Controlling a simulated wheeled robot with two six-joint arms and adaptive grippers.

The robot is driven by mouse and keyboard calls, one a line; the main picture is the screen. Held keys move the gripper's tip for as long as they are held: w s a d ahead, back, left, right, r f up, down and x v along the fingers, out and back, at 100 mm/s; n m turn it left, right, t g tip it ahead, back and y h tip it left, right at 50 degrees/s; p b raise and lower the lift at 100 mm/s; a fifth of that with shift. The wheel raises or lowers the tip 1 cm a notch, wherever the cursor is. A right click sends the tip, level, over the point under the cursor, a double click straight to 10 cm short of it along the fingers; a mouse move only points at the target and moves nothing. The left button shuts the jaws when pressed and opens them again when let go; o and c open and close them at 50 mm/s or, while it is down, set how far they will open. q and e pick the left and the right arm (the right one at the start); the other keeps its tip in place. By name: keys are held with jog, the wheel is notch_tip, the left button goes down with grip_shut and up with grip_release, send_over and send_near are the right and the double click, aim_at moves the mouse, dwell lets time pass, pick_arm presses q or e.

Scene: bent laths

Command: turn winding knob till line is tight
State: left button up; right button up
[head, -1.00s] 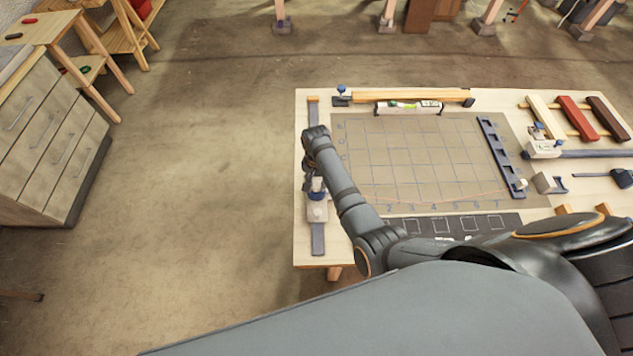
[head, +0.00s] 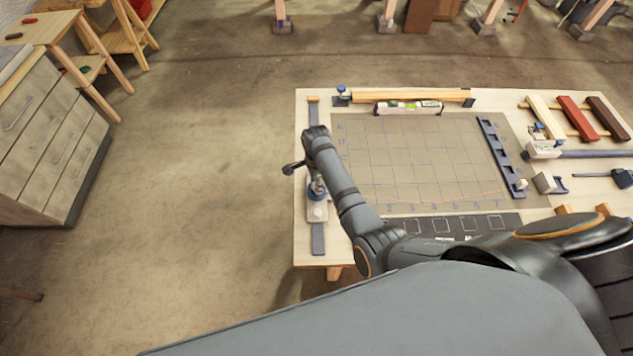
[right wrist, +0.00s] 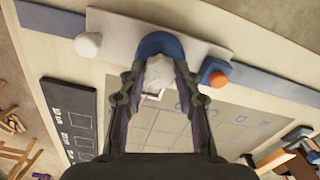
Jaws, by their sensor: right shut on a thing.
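My right gripper (right wrist: 160,75) is shut on a pale winding knob (right wrist: 157,82) in the right wrist view. The knob stands at a blue rounded housing (right wrist: 160,43) on a light plate (right wrist: 120,28). In the head view my right arm reaches across to the table's left edge, with the gripper (head: 317,180) over the light plate (head: 317,212) on a dark rail (head: 318,240). My wrist and fingers largely hide the knob there. A thin, faint reddish line (head: 489,196) shows near the board's lower right; its tightness is unclear. My left gripper is not in view.
A gridded board (head: 400,150) fills the middle of the table. A slotted dark bar (head: 500,155) lies at its right, and a spirit level (head: 408,107) at its back. Wooden bars and tools lie farther right. Floor left of the table is clear.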

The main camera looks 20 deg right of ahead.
jog(key=m, duration=1.2)
jog(key=shift+m, duration=0.3)
dwell(0.4)
jog(key=o, duration=1.2)
jog(key=shift+c, duration=0.2)
jog(key=shift+r, duration=0.4)
notch_tip(320, 180, up, 7)
jog(key=shift+f, duration=0.1)
